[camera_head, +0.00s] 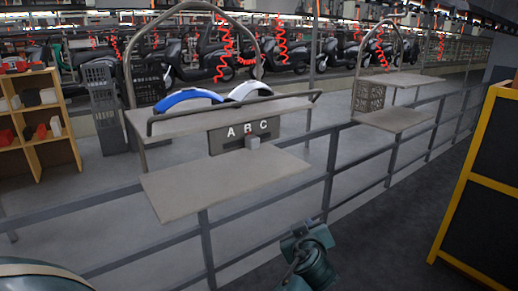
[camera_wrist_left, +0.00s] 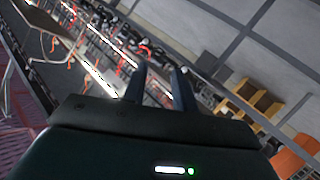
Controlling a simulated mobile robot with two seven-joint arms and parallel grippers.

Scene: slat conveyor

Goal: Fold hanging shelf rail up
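The hanging shelf's rail (camera_head: 215,112) is a dark bar with bent ends. In the head view it runs along the upper shelf board (camera_head: 185,124), close to its front edge; its exact tilt is hard to tell. A lower board (camera_head: 215,185) sits beneath. My left gripper (camera_wrist_left: 160,84) shows in the left wrist view, with two fingers apart and nothing between them. It is not visible in the head view.
Blue (camera_head: 188,98) and white (camera_head: 250,91) curved parts lie on the upper board. A grey railing (camera_head: 328,190) runs past the shelf. A second hanging shelf (camera_head: 395,118) is at right. A wooden rack (camera_head: 72,138) stands left, a yellow-framed dark cabinet (camera_head: 490,185) right.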

